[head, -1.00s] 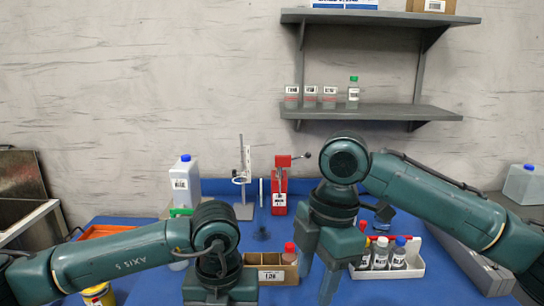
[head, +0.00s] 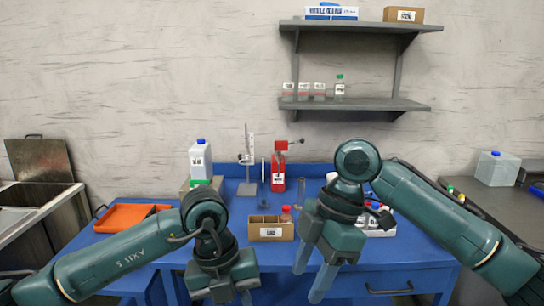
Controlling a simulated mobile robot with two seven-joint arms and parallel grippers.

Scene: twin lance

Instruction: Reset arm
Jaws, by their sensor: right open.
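My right gripper (head: 309,272) hangs downward in front of the blue table, right of the middle. Its two fingers are spread apart with nothing between them. My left gripper (head: 232,296) points down at the bottom left of the middle. Its fingertips run toward the lower edge of the picture, so whether its jaws are open cannot be told. The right arm comes in from the right and the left arm from the left. Both grippers appear apart from the objects on the blue table (head: 236,214).
A cardboard divided box (head: 268,233) with a red-capped bottle (head: 286,214) stands between the arms. A white bottle tray (head: 380,233) is partly behind my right gripper. A red press (head: 279,170), a blue-capped jug (head: 201,160) and an orange tray (head: 128,217) stand around. A shelf (head: 350,104) hangs above.

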